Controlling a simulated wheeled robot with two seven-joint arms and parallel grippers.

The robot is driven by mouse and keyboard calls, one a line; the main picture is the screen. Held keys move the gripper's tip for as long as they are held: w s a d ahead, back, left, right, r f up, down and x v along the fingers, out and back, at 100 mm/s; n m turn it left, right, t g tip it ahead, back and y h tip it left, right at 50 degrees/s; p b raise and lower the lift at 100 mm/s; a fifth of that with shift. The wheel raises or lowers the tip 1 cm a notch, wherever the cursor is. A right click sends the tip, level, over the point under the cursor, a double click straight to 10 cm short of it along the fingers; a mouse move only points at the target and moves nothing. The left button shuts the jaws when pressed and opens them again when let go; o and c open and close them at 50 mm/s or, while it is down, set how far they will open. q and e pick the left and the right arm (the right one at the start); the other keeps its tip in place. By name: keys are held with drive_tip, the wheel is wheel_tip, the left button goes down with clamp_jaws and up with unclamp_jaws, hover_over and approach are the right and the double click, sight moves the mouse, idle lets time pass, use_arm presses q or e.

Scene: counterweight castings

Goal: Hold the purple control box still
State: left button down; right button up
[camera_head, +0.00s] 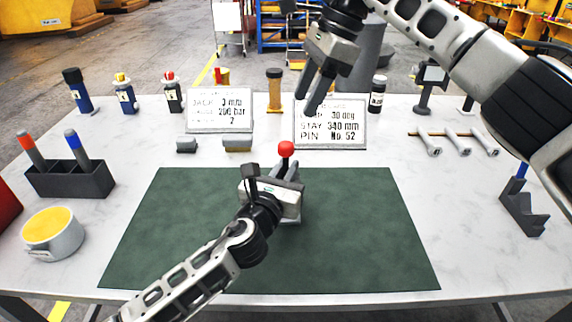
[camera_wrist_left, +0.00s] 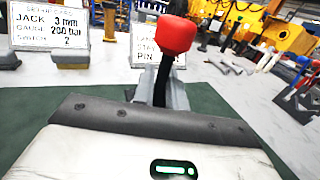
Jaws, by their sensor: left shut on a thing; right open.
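A grey control box (camera_head: 293,184) with a lever topped by a red knob (camera_head: 286,149) stands on the green mat (camera_head: 350,230). It looks grey; I see no purple on it. In the left wrist view the red knob (camera_wrist_left: 176,36) on its dark stem rises above the grey box (camera_wrist_left: 176,95). My left gripper (camera_head: 282,182) is at the box and shut on it; its body hides the fingertips and much of the box. My right gripper (camera_head: 309,98) is open and empty, in the air above the signs at the back of the mat.
Two printed signs (camera_head: 220,112) (camera_head: 345,133) stand behind the mat. Bottles and markers line the back edge. The mat's sides are clear.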

sight(286, 148)
drive_tip(key=d+f+m+y, duration=0.2)
drive_tip(key=d+f+y, duration=0.6)
drive_tip(key=f+y, duration=0.45)
drive_tip(key=shift+y, duration=0.55)
drive_tip(key=a, duration=0.8)
drive_tip(key=a+r, duration=0.1)
drive_tip(key=a, duration=0.3)
drive_tip(key=shift+s, duration=0.25)
drive_tip(key=shift+c, duration=0.3)
drive_tip(key=shift+w, duration=0.1)
clamp_jaws()
